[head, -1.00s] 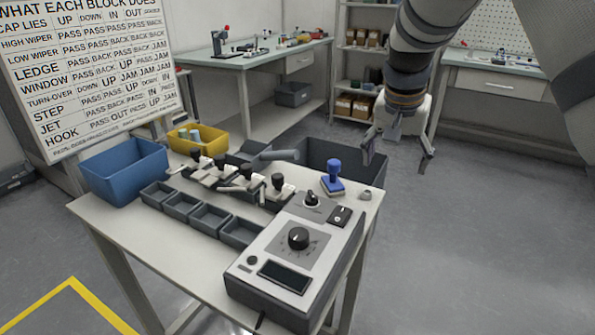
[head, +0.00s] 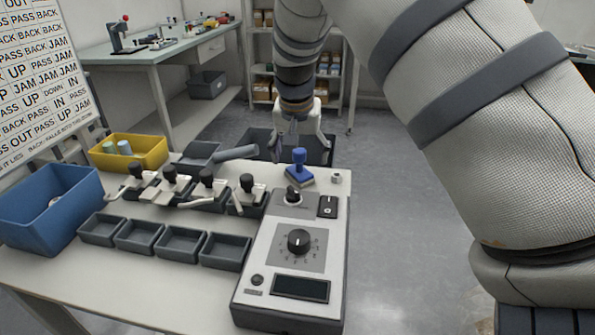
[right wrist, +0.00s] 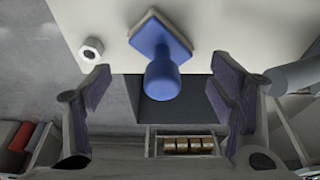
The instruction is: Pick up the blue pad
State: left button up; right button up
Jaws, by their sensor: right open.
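The blue pad (head: 299,170) is a square base with an upright round blue knob, standing on the white table behind the control box. My right gripper (head: 301,147) is open and empty above and just behind the pad. In the right wrist view the pad (right wrist: 162,55) shows at the upper middle, its knob between the two spread fingers (right wrist: 160,105) in the picture. I see no contact between fingers and pad. My left gripper is not in view.
A control box (head: 292,255) with a dial stands in front of the pad. A small nut-like part (head: 337,177) lies close to its right. A dark bin (head: 318,150) is behind it. Levers, grey trays (head: 180,243), a yellow bin (head: 150,148) and a blue bin (head: 48,205) stand left.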

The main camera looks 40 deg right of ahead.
aim_at(301, 164)
jog(key=x, duration=0.4)
jog(key=shift+w+d+f, duration=0.15)
jog(key=shift+c, duration=0.6)
jog(key=c, duration=1.4)
jog(key=shift+c, duration=0.2)
